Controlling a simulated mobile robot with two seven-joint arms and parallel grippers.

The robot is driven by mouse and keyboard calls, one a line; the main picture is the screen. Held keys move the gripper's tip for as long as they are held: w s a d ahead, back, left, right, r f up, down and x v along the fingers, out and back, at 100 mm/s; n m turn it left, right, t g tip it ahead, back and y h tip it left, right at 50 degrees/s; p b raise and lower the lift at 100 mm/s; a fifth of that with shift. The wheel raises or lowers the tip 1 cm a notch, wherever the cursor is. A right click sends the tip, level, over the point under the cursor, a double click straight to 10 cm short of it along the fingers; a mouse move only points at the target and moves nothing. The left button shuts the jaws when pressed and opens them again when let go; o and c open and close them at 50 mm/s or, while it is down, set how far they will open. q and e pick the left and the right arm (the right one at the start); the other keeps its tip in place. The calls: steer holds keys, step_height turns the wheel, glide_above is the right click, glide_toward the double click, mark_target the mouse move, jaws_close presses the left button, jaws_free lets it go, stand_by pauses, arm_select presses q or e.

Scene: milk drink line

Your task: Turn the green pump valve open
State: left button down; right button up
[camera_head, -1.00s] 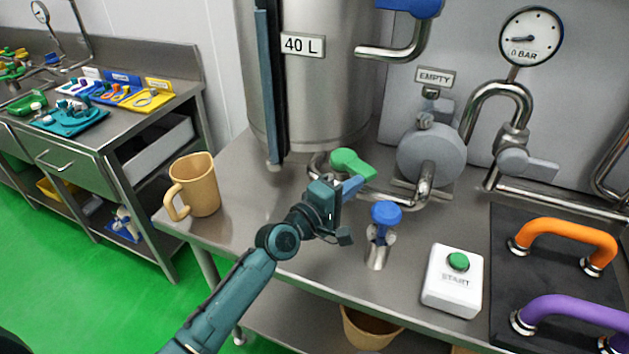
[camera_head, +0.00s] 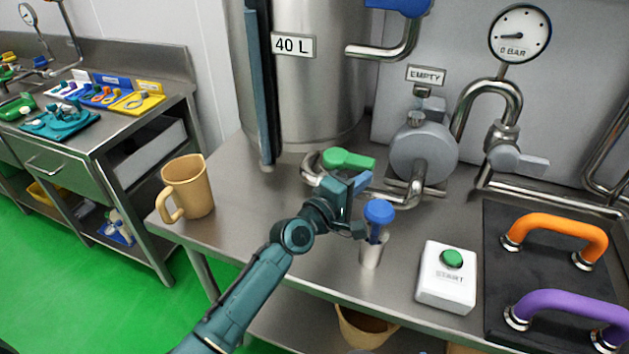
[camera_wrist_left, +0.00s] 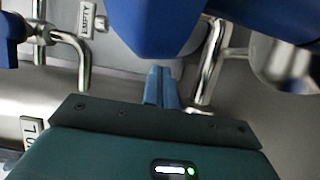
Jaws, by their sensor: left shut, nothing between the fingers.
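The green pump valve (camera_head: 347,160) sits on the pipe at the foot of the steel tank, its lever pointing right in the head view. My left gripper (camera_head: 361,182) is shut and empty, with its blue fingertips just in front of and below the lever's right part. I cannot tell whether they touch it. In the left wrist view the closed fingers (camera_wrist_left: 161,86) show below a large blue shape; the green lever is not seen there. My right gripper is not in view.
A blue-topped valve (camera_head: 378,213) stands close to the right of my left gripper. The pump (camera_head: 423,158), a white START box (camera_head: 446,275) and orange (camera_head: 556,235) and purple (camera_head: 570,303) handles lie further right. A tan jug (camera_head: 187,186) stands left, with clear bench between.

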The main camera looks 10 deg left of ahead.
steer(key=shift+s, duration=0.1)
arm_select(q)
steer(key=s+a+f+m+g, duration=0.1)
steer(key=s+a, duration=0.1)
steer(key=s, duration=0.3)
steer(key=s+a+f+m+g, duration=0.1)
steer(key=s+a+f+m, duration=0.1)
steer(key=s, duration=0.3)
steer(key=s+a+f+m+g+y, duration=0.1)
steer(key=s+a, duration=0.3)
steer(key=s, duration=0.1)
steer(key=shift+s+f+m, duration=0.15)
steer(key=shift+s+m, duration=0.15)
steer(key=shift+s, duration=0.05)
steer(key=s+a+f+m+g+y, duration=0.45)
steer(key=s+a, duration=0.35)
steer(key=s, duration=0.2)
steer(key=s+a+f+m+g+y, duration=0.45)
steer(key=s+a, duration=0.25)
steer(key=s, duration=0.2)
steer(key=w+d+f+t+h, duration=0.2)
steer(key=w+d+f+t, duration=0.3)
steer(key=w+d+t, duration=0.1)
steer(key=shift+w+d+t+h, duration=0.2)
steer(key=shift+d+t+h, duration=0.25)
steer(key=shift+t, duration=0.55)
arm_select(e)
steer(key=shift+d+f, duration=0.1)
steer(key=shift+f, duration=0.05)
